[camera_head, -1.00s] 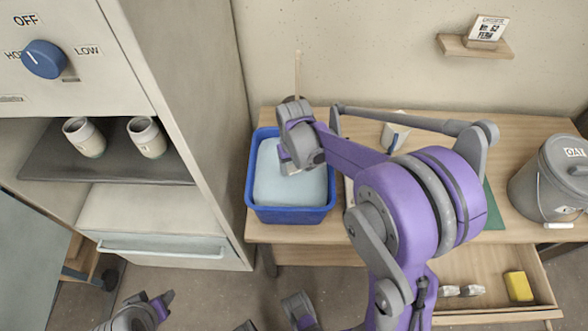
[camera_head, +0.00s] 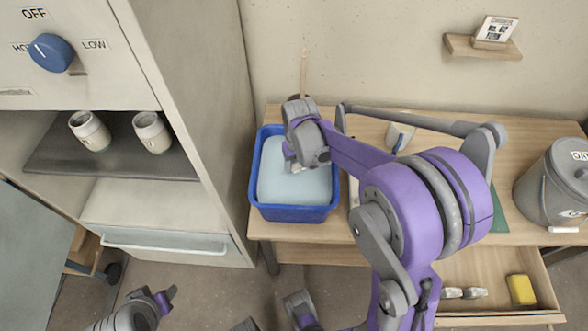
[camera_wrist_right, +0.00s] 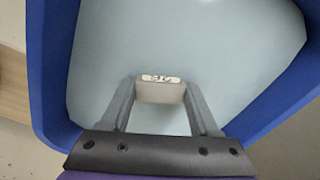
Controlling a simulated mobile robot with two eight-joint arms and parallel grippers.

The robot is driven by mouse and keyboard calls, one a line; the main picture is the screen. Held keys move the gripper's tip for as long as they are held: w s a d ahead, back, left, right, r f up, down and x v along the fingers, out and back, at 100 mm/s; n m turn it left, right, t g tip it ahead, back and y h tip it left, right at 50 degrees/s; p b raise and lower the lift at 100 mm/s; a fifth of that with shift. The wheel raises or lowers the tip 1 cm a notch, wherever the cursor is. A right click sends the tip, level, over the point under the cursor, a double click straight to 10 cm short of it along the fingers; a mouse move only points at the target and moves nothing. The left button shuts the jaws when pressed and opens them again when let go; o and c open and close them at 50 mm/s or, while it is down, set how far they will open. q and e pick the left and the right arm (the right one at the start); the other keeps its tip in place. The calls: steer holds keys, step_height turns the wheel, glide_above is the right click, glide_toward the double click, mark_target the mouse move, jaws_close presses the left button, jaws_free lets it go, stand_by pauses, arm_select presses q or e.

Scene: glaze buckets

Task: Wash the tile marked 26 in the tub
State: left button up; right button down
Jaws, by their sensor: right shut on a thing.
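The blue tub (camera_head: 292,213) stands on the table's left end and holds pale, bluish water (camera_head: 285,190). My right gripper (camera_head: 296,166) reaches down over the tub; its fingers are mostly hidden by its wrist in the head view. In the right wrist view the right gripper (camera_wrist_right: 160,95) is shut on a small pale tile (camera_wrist_right: 160,93) with a white label whose marking looks like 26. The tile is over or at the water; I cannot tell if it touches it. My left gripper (camera_head: 166,300) is low at the left, away from the tub, its jaw opening unclear.
A cabinet with a blue knob (camera_head: 50,53) and two cups (camera_head: 90,130) on its shelf stands left. A grey lidded bucket (camera_head: 548,190) is on the table's right end. An open drawer holds a yellow sponge (camera_head: 521,289). A wall shelf (camera_head: 480,46) holds a card.

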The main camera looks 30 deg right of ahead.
stand_by(0.3)
steer(key=shift+a, duration=1.1)
steer(key=shift+d, duration=1.25)
steer(key=shift+r+p, duration=2.55)
steer(key=shift+r, duration=1.25)
